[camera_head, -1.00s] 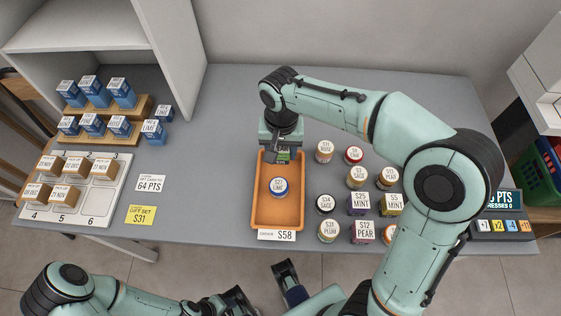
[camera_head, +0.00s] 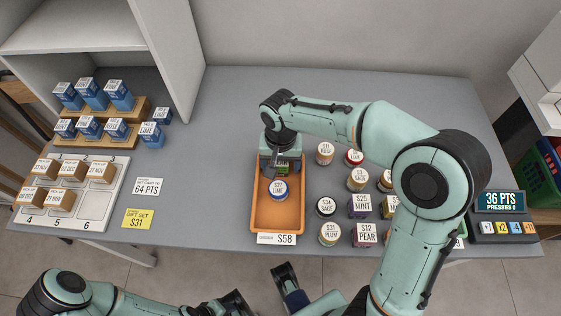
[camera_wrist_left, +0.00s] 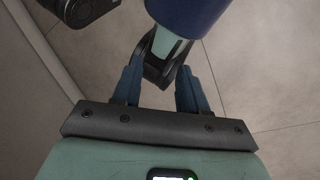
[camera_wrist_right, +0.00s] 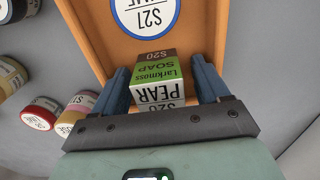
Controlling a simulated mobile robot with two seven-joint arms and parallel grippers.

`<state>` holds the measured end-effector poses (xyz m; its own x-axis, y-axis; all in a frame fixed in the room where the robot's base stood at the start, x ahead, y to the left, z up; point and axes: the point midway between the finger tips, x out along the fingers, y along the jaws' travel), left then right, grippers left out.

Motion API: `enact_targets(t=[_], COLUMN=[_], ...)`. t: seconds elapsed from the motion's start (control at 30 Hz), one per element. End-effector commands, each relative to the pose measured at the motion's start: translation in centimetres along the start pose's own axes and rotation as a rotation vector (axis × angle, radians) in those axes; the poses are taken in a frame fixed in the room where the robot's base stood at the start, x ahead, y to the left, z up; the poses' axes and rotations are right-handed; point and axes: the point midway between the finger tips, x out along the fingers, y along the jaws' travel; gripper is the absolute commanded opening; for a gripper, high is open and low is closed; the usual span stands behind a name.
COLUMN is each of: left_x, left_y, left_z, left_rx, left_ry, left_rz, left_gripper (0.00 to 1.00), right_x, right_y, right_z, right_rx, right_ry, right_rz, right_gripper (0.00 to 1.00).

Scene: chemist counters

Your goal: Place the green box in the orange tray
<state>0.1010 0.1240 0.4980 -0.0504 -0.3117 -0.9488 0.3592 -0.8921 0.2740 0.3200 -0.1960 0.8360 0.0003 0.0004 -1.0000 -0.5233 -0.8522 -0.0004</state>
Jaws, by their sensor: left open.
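The green box (camera_wrist_right: 156,78), labelled Larkmoss Soap PEAR S20, is at the far end of the orange tray (camera_head: 277,220). In the head view the green box (camera_head: 282,168) shows only in part under my right gripper (camera_head: 280,172). In the right wrist view my right gripper (camera_wrist_right: 160,80) has a finger on each side of the box, with a narrow gap on the right side; it looks open. A blue-ringed round S27 LIME tin (camera_head: 278,190) is in the tray, close to the box. My left gripper (camera_wrist_left: 157,72) is open and empty over the floor.
Several round tins and boxes, such as S25 MINT (camera_head: 358,205), stand right of the tray. A price card (camera_head: 277,239) lies at its front edge. Blue boxes (camera_head: 92,95) and a numbered board (camera_head: 92,208) are at left. The counter behind the tray is clear.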

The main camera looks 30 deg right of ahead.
Motion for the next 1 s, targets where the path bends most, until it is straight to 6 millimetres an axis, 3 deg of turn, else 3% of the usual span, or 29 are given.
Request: enact_targets(t=[0.23,0.37,0.8,1.0], left_x=[-0.1,-0.3,-1.9,-2.1], left_y=[0.0,0.1,0.3,0.3], left_z=[0.0,0.2,1.1,1.3], left_rx=[0.000,0.000,-0.003,-0.004], left_ry=[0.000,-0.004,-0.030,-0.038], left_rz=[0.000,-0.001,-0.006,-0.008], left_gripper=[0.43,0.43,0.43,0.43], right_x=[-0.1,-1.2,-10.1,-12.1], right_y=[0.0,-0.1,0.0,0.0], right_z=[0.0,0.0,-0.1,0.0], right_rx=[0.000,0.000,0.000,-0.001], right_ry=[0.000,0.002,0.002,0.001], right_rz=[0.000,-0.002,-0.003,-0.001], right_gripper=[0.74,0.74,0.74,0.74])
